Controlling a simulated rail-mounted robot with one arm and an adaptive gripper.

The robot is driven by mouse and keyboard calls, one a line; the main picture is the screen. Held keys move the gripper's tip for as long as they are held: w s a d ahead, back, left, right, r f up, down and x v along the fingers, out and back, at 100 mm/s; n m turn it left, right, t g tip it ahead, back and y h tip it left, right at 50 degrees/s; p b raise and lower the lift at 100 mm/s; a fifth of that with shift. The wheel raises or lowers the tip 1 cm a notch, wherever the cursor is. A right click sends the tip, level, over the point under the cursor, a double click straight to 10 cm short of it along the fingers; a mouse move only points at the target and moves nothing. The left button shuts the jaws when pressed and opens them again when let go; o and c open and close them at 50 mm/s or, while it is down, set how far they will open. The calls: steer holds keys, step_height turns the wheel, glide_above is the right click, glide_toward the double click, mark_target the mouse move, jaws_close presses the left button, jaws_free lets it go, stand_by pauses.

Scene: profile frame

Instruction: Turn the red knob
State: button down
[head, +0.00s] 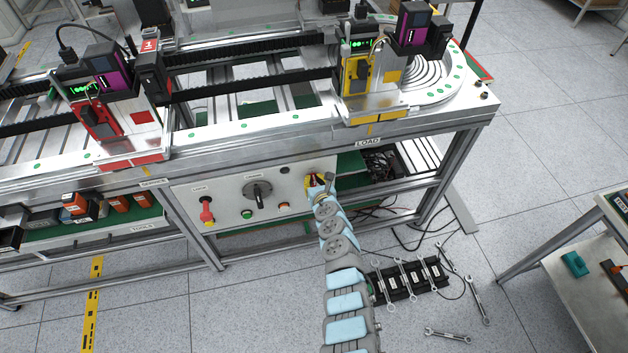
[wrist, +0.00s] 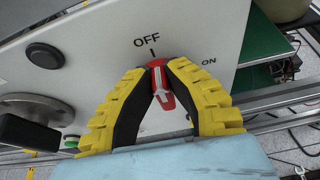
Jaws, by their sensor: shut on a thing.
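The red knob (wrist: 160,86) with a pale pointer stripe sits on a light panel in the wrist view. OFF is printed above it and ON to its upper right. Its stripe lies roughly in line with the OFF tick, slightly tilted. My gripper (wrist: 157,72) has yellow and black fingers closed on the knob from both sides. In the head view my gripper (head: 318,187) is at the right end of the panel, and it hides the knob there.
A dark round button (wrist: 45,55) is left of my fingers. Loose cables (head: 405,225) and wrenches (head: 477,298) lie on the floor.

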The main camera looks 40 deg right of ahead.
steer(key=shift+f+m+y+b, duration=0.3)
steer(key=shift+f+b, duration=0.05)
steer(key=shift+b, duration=0.6)
steer(key=shift+s+d+f+m+t+y+b, duration=0.2)
steer(key=shift+m+t+y+b, duration=0.6)
steer(key=shift+m+b, duration=1.35)
steer(key=shift+s+d+f+m+t+y+b, duration=0.1)
steer(key=shift+d+f+m+t+y+b, duration=0.35)
steer(key=shift+m+t+b, duration=1.2)
steer(key=shift+s+d+f+m+t+y+b, duration=0.15)
steer(key=shift+m+t+y+b, duration=0.45)
steer(key=shift+m+b, duration=2)
steer(key=shift+r, duration=0.1)
steer(key=c, duration=1.1)
jaws_free()
steer(key=shift+w+a, duration=0.1)
steer(key=shift+o, duration=0.2)
